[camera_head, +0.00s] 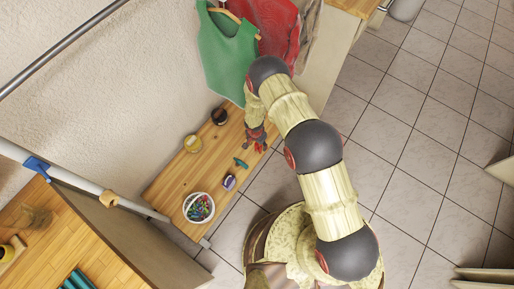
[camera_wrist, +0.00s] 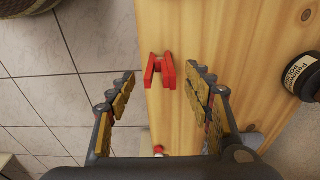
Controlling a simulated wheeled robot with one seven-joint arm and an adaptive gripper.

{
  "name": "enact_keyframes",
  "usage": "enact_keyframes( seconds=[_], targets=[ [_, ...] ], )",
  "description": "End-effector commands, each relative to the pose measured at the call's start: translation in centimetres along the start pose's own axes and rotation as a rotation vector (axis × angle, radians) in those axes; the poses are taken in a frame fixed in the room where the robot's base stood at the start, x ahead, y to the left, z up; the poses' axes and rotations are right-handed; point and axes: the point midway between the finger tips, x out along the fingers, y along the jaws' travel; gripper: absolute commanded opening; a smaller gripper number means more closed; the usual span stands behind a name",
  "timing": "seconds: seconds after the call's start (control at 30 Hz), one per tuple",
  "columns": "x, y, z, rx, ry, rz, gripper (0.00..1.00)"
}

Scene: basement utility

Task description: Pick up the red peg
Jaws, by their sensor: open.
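The red peg (camera_wrist: 160,70) lies on the wooden bench, near its left edge in the wrist view. My gripper (camera_wrist: 160,78) is open, with one finger on each side of the peg in that view and visible space between. I cannot tell how far above the bench the fingertips are. In the head view my gripper (camera_head: 258,142) is over the far right part of the bench, and it largely hides the peg there. A small red piece (camera_wrist: 158,150) also shows near the gripper's palm, partly hidden.
A green garment (camera_head: 226,55) hangs beyond. Tiled floor is open at right.

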Motion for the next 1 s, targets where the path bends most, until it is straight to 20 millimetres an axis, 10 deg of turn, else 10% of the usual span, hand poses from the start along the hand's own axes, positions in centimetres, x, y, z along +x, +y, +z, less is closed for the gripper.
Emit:
enact_keyframes(
  seconds=[0.47, 1.0],
  targets=[
    [2.1, -0.1, -0.1, 0.000, 0.001, -0.001, 0.51],
    [2.1, -0.1, 0.0, 0.000, 0.001, -0.001, 0.20]
  ],
)
